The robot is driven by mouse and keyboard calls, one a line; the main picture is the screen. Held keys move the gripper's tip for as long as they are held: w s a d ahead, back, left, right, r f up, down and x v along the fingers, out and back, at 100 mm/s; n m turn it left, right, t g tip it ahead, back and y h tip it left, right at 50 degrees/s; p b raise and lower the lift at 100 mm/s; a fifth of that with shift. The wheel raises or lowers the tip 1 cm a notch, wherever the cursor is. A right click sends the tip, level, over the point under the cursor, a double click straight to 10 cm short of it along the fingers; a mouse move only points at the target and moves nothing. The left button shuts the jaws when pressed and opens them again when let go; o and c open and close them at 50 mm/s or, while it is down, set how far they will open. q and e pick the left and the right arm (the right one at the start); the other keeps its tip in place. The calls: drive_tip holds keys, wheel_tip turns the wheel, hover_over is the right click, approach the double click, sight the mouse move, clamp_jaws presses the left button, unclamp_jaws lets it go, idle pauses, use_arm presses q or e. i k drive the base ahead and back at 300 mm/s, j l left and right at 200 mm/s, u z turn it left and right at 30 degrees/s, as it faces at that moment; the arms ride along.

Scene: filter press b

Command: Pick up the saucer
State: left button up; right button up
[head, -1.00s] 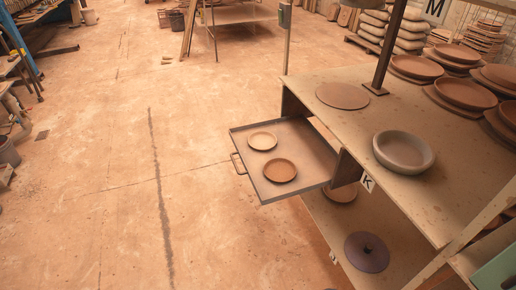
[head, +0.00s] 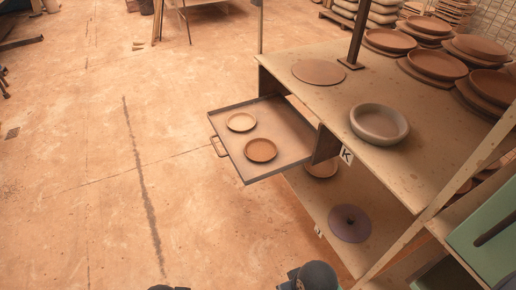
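Two small round dishes that look like saucers lie in a pulled-out drawer (head: 218,128) in the head view. One is a pale cream saucer (head: 241,122) near the drawer's left side. The other is a reddish-brown saucer (head: 260,150) closer to the front edge. They lie apart, flat and uncovered. I cannot tell which of them the task names. Neither of my grippers shows. Only dark rounded parts, apparently of my own arms, show at the bottom edge.
The drawer, with a handle (head: 218,147), juts left from a wooden bench (head: 340,90). On the bench are a flat disc (head: 318,72), a thick bowl (head: 379,123) and several stacked plates. A dark lidded disc (head: 349,223) lies on the lower shelf (head: 310,195).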

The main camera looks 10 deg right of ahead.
sight(260, 150)
drive_tip(key=u, duration=0.7)
drive_tip(key=i+u, duration=0.4)
drive_tip(key=i, duration=2.85)
drive_tip(key=i+j+z, duration=0.15)
drive_tip(key=i, duration=0.4)
drive_tip(key=i+j+z, duration=0.15)
drive_tip(key=i, duration=0.4)
drive_tip(key=i+j+z, duration=0.15)
drive_tip(key=i, duration=0.35)
drive_tip(key=z, duration=5.35)
drive_tip(key=k, duration=0.05)
